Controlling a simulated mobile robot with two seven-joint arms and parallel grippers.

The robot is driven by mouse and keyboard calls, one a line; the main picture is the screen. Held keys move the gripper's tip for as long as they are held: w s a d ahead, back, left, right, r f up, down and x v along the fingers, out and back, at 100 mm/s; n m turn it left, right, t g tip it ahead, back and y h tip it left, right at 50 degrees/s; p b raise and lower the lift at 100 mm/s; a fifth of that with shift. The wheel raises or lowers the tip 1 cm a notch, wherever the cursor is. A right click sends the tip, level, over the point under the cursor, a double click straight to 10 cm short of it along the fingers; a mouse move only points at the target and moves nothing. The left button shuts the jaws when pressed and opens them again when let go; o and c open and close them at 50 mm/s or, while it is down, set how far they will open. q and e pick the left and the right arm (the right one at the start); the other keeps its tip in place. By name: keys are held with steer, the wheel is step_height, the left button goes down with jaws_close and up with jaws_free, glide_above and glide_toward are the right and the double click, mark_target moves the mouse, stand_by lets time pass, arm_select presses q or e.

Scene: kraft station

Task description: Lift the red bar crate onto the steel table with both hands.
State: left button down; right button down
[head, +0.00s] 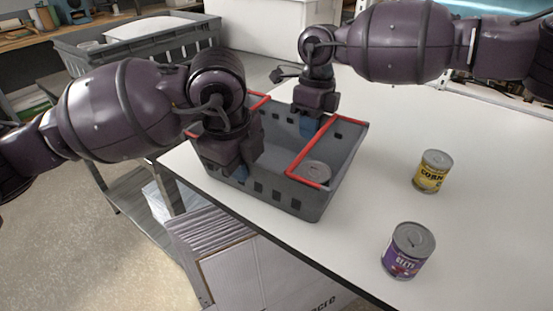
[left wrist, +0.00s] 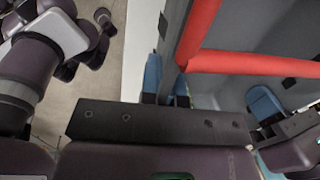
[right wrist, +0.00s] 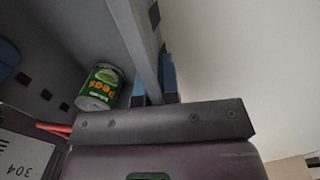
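The grey crate with red bars (head: 285,195) is over the white tabletop (head: 460,225), near its front left edge. I cannot tell whether its base fully touches. A can lies inside under the right red bar (head: 305,150); the right wrist view shows it as a green peas can (right wrist: 100,88). My left gripper (head: 240,168) is at the near left wall; its blue fingers (left wrist: 167,85) straddle that wall and look closed on it. My right gripper (head: 310,120) is at the far wall; its blue fingers (right wrist: 154,85) pinch that wall from both sides.
A yellow corn can (head: 432,172) and a purple beets can (head: 408,251) stand on the table right of the crate. The tabletop between and behind them is clear. A grey bin (head: 130,48) stands at the back left. Cardboard (head: 240,270) stands below the table edge.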

steer(key=shift+r, duration=0.1)
